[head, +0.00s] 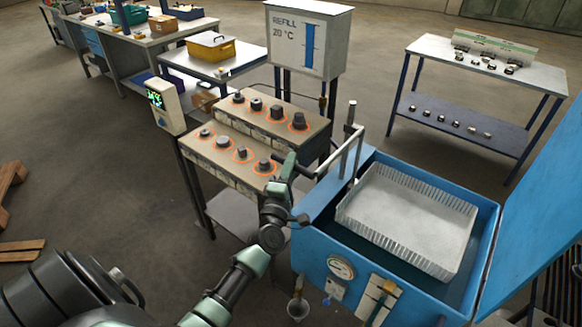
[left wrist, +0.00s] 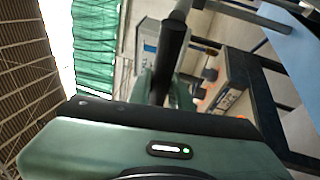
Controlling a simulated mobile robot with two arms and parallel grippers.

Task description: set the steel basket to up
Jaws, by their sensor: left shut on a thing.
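The steel basket (head: 405,220) is a light grey mesh tray with ribbed sides. It sits in the open blue tank (head: 395,270), with dark liquid around it and its rim showing near the level of the tank's edge. A metal lever (head: 345,145) bends from beside a post at the tank's back left corner to a dark handle end. My left gripper (head: 287,168) is shut on that dark handle, which also shows as a black grip in the left wrist view (left wrist: 172,55). The fingers hide part of the handle. My right gripper is not in view.
A knob console (head: 245,145) stands just left of my left gripper, with a white refill box (head: 308,40) behind it. The tank's blue lid (head: 540,200) stands open at the right. A shelf table (head: 490,65) is behind. Floor at left is mostly clear.

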